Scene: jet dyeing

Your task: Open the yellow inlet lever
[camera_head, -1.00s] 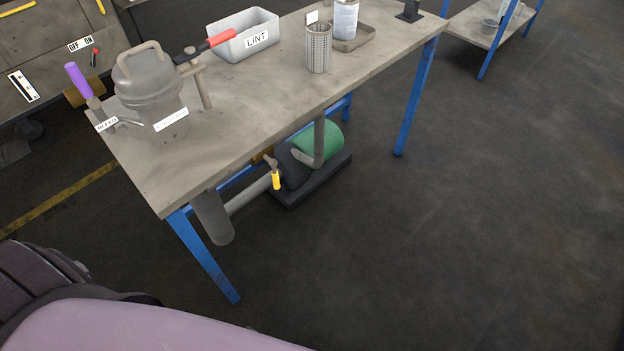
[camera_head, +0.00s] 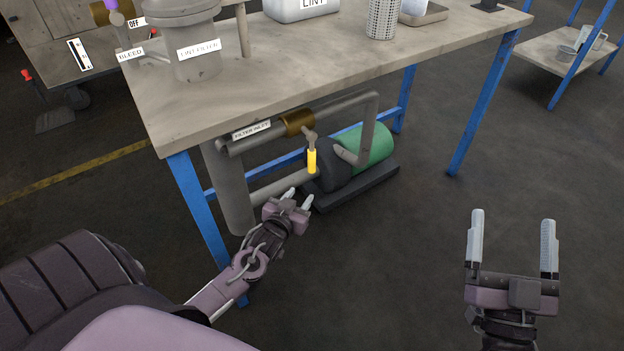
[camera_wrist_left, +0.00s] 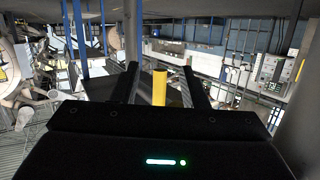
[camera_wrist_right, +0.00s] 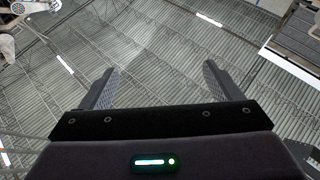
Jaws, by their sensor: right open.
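The yellow inlet lever (camera_head: 312,160) hangs down from a brass valve (camera_head: 297,123) on the pipe labelled FILTER INLET, under the table. My left gripper (camera_head: 299,198) is open, just below and left of the lever in the head view, with a visible gap between them. In the left wrist view the yellow lever (camera_wrist_left: 160,88) appears upright between the two spread fingers, beyond the palm; whether it is within their reach I cannot tell. My right gripper (camera_head: 514,243) is open and empty over the floor at the right. The right wrist view shows its spread fingers (camera_wrist_right: 159,88).
The table (camera_head: 230,100) has blue legs and overhangs the lever. A green motor and dark pump (camera_head: 365,147) sit on a base behind the lever. A grey vertical pipe (camera_head: 230,190) stands left of the left gripper.

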